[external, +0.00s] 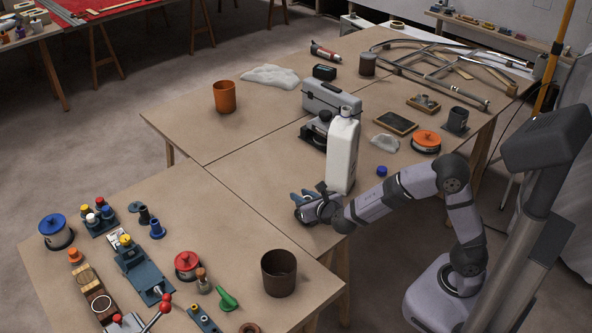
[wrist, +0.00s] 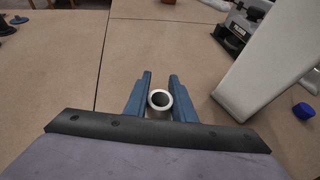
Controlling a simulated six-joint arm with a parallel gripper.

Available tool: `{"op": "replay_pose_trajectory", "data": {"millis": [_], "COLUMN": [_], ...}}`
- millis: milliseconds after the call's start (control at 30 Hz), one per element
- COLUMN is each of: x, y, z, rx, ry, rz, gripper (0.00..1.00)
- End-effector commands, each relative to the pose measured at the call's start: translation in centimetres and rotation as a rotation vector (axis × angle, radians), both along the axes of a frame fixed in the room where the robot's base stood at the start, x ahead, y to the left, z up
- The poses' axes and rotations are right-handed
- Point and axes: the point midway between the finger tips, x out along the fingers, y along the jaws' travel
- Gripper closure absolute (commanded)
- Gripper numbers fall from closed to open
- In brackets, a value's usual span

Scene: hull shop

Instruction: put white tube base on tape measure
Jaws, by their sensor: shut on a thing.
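My gripper (external: 304,203) is low over the near table, left of the tall white bottle, in the external view. In the wrist view its two blue fingers (wrist: 160,86) are shut on the white tube base (wrist: 152,102). That is a short white tube with a round dark opening facing the camera. Its lower part is hidden by my wrist, and I cannot tell whether it touches the table. I cannot single out the tape measure with certainty. A black and grey rounded device (external: 316,130) stands behind the bottle, and also shows in the wrist view (wrist: 240,24).
The white bottle (external: 343,152) stands upright close to my gripper. A grey toolbox (external: 331,101), a blue cap (external: 381,171) and an orange-topped reel (external: 425,138) are around it. A brown cup (external: 279,272) stands on the front table. The table left of my gripper is clear.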

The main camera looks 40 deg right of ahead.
Motion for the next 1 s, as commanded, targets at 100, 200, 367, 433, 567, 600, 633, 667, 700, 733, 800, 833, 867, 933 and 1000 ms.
{"op": "replay_pose_trajectory", "data": {"millis": [100,200,367,433,567,600,633,667,700,733,800,833,867,933,1000], "x": [0.0,0.0,0.0,0.0,0.0,-0.2,-0.5,-0.8,-1.3,-1.7,-2.7,-3.2,-3.7,-4.8,-6.0], "y": [0.0,0.0,0.0,0.0,0.0,0.1,0.2,0.4,0.5,0.6,0.9,1.0,1.2,1.5,1.8], "z": [-0.1,-0.1,-0.1,-0.1,0.4,0.4,0.5,0.7,0.9,1.0,1.5,1.7,1.9,2.4,2.9], "rx": [0.000,0.000,0.000,0.000,0.000,0.001,0.000,0.001,0.002,0.002,0.001,0.002,0.001,0.002,0.001], "ry": [0.000,0.000,0.000,0.000,0.000,0.000,-0.001,-0.001,-0.002,-0.002,-0.002,-0.001,-0.001,-0.003,-0.001], "rz": [0.000,0.000,0.000,0.000,0.000,0.002,0.002,0.004,0.003,0.003,0.005,0.005,0.006,0.006,0.006], "gripper": [0.63,0.58,0.58,0.58,0.58,0.58,0.58,0.58,0.58,0.58,0.58,0.58,0.58,0.58,0.58]}}
